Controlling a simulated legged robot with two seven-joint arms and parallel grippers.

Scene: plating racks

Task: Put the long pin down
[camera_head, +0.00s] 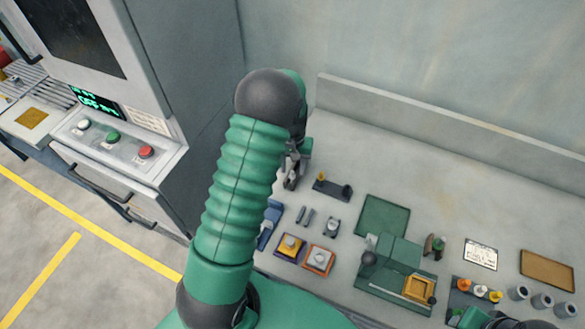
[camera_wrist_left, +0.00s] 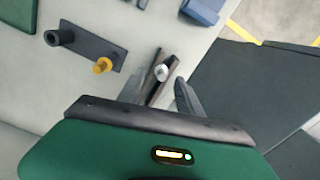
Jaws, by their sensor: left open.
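My left gripper (camera_wrist_left: 172,88) is open and points down over the grey table in the left wrist view. In the head view it shows small and partly hidden behind my green arm (camera_head: 292,172). A pin with a round silver end (camera_wrist_left: 161,72) shows beside the left-hand finger, in the gap between the fingers; whether it touches a finger or the table I cannot tell. A dark base plate (camera_wrist_left: 85,46) with a yellow pin (camera_wrist_left: 103,65) and a black post (camera_wrist_left: 60,36) lies left of the fingers. The same plate shows in the head view (camera_head: 334,188).
A blue block (camera_head: 271,222), two small dark bars (camera_head: 304,216), and square blocks (camera_head: 319,259) stand nearby. A green mat (camera_head: 383,216) and green fixture (camera_head: 390,262) lie to the right. A low wall ledge (camera_head: 440,125) bounds the back. Table behind the plate is clear.

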